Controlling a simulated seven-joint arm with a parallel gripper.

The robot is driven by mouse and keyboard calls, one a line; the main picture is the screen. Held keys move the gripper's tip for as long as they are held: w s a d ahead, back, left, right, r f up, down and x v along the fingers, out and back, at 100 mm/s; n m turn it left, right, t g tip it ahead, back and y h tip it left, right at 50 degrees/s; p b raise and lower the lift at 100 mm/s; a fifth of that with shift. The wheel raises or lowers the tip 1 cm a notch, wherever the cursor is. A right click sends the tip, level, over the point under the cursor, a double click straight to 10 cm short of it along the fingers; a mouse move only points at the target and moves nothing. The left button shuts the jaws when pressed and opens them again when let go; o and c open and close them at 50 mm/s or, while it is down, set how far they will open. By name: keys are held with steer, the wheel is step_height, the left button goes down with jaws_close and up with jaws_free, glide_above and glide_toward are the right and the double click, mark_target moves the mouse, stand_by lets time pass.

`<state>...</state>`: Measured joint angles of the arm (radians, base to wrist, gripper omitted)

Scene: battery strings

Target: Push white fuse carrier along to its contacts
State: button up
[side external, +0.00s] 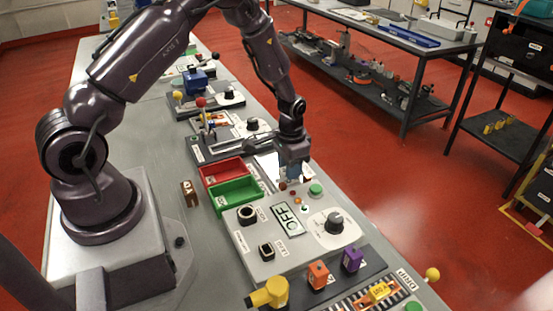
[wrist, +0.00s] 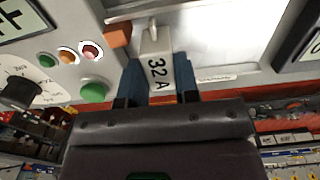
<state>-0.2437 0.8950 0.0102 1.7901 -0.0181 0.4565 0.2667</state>
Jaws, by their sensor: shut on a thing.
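The white fuse carrier (wrist: 156,68), marked "32 A", sits between the two dark blue fingers of my gripper (wrist: 158,80) in the wrist view. The fingers are shut on its sides. Its far end has a small pale post and lies beside a pale plate (wrist: 215,35). An orange-red block (wrist: 118,34) is just left of the carrier. In the side view my gripper (side external: 291,176) is low over the panel, near the bright plate (side external: 267,166); the carrier cannot be made out there. I cannot tell whether it touches its contacts.
Round indicators and a green button (side external: 316,189) are close by on the grey panel, with an OFF display (side external: 288,219) and a black knob (side external: 333,223). Red (side external: 222,171) and green (side external: 237,195) trays stand left of my gripper. Coloured handles and a fuse strip are at the front.

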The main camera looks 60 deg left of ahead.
steer(key=shift+d, duration=1.2)
steer(key=o, duration=1)
step_height(320, 180, up, 13)
steer(key=s+d+r+t, duration=0.2)
steer(key=s+r, duration=0.4)
steer(key=s+d+r+t, duration=0.1)
steer(key=s+d+r, duration=0.2)
steer(key=s+r, duration=0.4)
steer(key=s+d+r+t, duration=0.2)
steer(key=s+r, duration=0.4)
steer(key=s, duration=0.1)
steer(key=shift+d+r+t, duration=0.15)
steer(key=shift+d+t, duration=0.15)
steer(key=shift+d, duration=0.1)
